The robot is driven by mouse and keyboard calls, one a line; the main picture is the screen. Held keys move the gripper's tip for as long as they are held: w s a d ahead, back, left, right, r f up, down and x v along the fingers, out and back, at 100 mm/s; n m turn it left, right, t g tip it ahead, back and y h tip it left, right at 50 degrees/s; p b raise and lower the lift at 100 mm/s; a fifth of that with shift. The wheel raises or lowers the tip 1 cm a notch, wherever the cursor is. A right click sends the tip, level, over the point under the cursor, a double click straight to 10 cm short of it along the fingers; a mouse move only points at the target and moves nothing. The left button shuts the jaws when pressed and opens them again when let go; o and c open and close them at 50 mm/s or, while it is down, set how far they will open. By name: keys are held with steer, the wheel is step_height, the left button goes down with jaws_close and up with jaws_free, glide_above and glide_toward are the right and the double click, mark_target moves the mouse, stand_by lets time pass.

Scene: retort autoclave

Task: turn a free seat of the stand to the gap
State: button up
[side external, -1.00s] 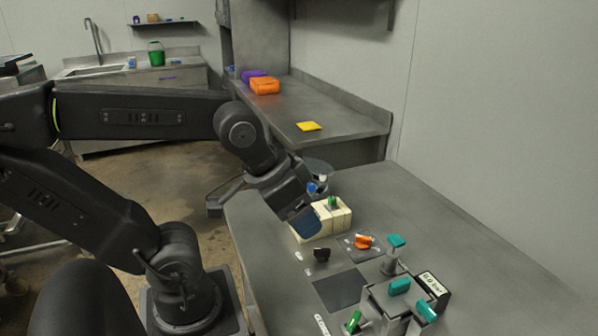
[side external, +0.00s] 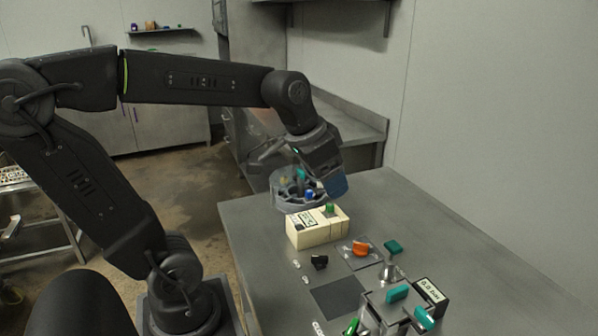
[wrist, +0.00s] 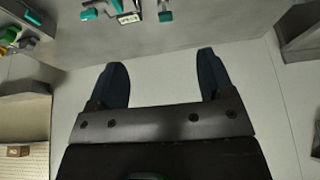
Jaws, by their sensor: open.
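The stand (side external: 286,203) is a round grey carousel with dividers, at the table's far end behind the cream box in the side view. Blue, teal and yellowish pieces show in or over it. Its right part is hidden by my gripper (side external: 337,188), so I cannot tell which seats are free or where the gap lies. My gripper is tilted downward above the stand's right side, with its blue fingers near the rim; contact cannot be told. In the wrist view my gripper (wrist: 162,65) has its two fingers wide apart with nothing between them. The stand is not seen there.
A cream box (side external: 318,229) with a green knob stands in front of the stand. Nearer are a black knob (side external: 320,262), an orange knob (side external: 361,248) and a fixture with teal handles (side external: 397,293) and a display (side external: 431,291).

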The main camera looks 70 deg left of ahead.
steer(key=w+a, duration=0.6)
steer(key=a, duration=0.3)
glide_above(300, 171)
steer(key=s, duration=0.5)
step_height(300, 171, down, 10)
steer(key=x, duration=1.2)
steer(key=shift+d+f, duration=0.1)
steer(key=shift+f, duration=0.25)
steer(key=shift+c, duration=0.2)
steer(key=c, duration=1.2)
